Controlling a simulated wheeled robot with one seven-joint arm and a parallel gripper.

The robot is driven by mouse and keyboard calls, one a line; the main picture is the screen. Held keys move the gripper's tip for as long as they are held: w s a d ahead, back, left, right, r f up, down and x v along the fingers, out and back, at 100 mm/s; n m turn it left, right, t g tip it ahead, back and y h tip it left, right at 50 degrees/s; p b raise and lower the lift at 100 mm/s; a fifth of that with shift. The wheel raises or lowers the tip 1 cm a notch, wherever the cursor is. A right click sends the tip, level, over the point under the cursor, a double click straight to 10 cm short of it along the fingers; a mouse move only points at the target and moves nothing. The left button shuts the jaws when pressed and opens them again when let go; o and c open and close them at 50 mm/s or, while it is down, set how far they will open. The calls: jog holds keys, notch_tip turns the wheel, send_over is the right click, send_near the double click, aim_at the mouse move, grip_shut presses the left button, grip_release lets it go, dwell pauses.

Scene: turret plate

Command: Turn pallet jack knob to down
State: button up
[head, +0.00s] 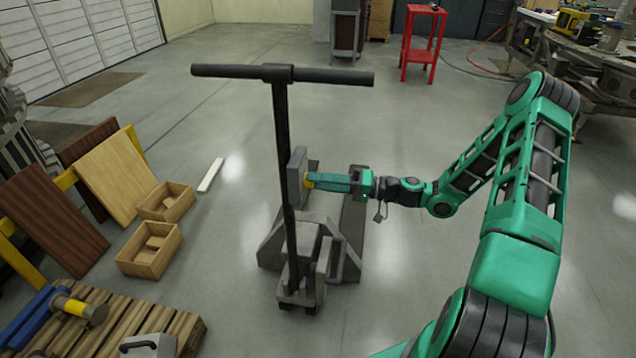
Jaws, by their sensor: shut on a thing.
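The pallet jack (304,243) stands in the middle of the head view, with a black upright pole and a T-shaped handle (325,76) at the top. A grey plate (296,177) is fixed at mid height on the pole.
Wooden boxes (150,250) and leaning boards (52,222) are at the left. A wooden pallet (185,330) lies at the lower left. A red stand (420,45) and a cluttered workbench (590,45) are at the back right. Open floor surrounds the jack.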

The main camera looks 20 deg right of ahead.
jog(key=m, duration=0.6)
jog(key=shift+d+f+m, duration=0.1)
jog(key=shift+f+m, duration=0.05)
jog(key=shift+m, duration=0.15)
dwell(0.4)
jog(key=o, duration=1)
jog(key=shift+w, duration=0.1)
jog(key=shift+o, duration=0.2)
jog(key=v, duration=1)
jog(key=shift+s+d, duration=0.2)
jog(key=shift+d, duration=0.15)
